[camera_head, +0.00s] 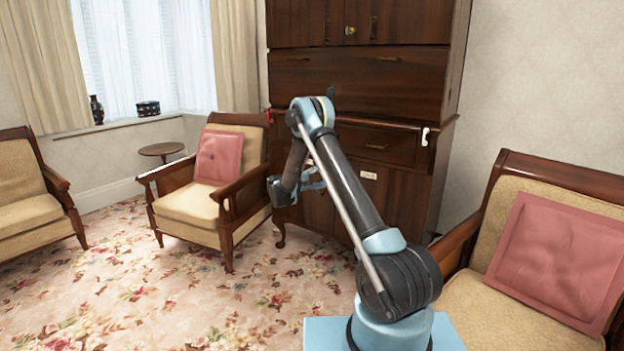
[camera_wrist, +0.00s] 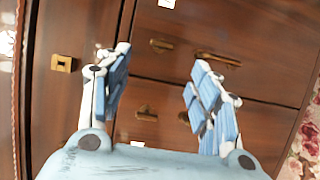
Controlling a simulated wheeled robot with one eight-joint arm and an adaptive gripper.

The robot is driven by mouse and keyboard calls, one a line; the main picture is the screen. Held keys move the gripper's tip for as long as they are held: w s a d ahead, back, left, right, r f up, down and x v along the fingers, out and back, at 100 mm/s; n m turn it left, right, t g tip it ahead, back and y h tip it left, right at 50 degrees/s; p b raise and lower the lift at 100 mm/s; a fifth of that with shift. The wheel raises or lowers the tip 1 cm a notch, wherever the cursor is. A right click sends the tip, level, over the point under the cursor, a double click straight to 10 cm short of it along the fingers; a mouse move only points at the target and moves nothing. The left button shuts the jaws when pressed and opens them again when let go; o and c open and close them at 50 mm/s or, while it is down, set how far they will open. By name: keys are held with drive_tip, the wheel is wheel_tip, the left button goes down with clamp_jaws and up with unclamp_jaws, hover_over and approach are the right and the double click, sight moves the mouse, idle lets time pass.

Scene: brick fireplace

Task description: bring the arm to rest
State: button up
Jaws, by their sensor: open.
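My arm (camera_head: 345,180) rises from its light blue base, bends at a high elbow and hangs down on the far side. My gripper (camera_head: 312,180) is in front of the dark wooden cabinet (camera_head: 350,75) and partly hidden behind my arm. In the wrist view my gripper (camera_wrist: 162,62) has its two blue-padded fingers spread wide with nothing between them. Brown cabinet fronts (camera_wrist: 165,105) with brass handles lie beyond the fingers. I see no contact with the cabinet, though the exact gap is hard to tell.
An armchair (camera_head: 190,204) with a pink cushion (camera_head: 218,157) stands left of my gripper. Another armchair (camera_head: 466,300) with a pink cushion (camera_head: 550,255) is close at right. A third chair (camera_head: 25,210) is at far left. Flowered carpet (camera_head: 190,300) is clear at front left.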

drive_tip(key=s+d+r+m+g+y, duration=0.1)
drive_tip(key=s+d+r+g+y, duration=0.2)
drive_tip(key=s+d+r, duration=0.7)
drive_tip(key=s+d+r+m+g+y, duration=0.1)
drive_tip(key=s+d+r+y, duration=0.15)
drive_tip(key=s, duration=0.65)
drive_tip(key=s+d+r+m+g+y, duration=0.1)
drive_tip(key=s+d+r, duration=0.3)
drive_tip(key=s, duration=0.4)
drive_tip(key=s+f+m+g+y, duration=0.15)
drive_tip(key=s+y, duration=0.25)
drive_tip(key=s, duration=1.7)
drive_tip(key=s+a+f+m+y, duration=0.1)
drive_tip(key=s+a+f+y, duration=0.1)
drive_tip(key=s+f, duration=0.3)
drive_tip(key=s+a+f+y, duration=0.2)
drive_tip(key=s+f, duration=0.3)
drive_tip(key=s, duration=0.7)
drive_tip(key=shift+s+a+f+m, duration=0.25)
drive_tip(key=shift+a+f+m, duration=0.1)
drive_tip(key=shift+a, duration=0.2)
drive_tip(key=shift+y, duration=0.25)
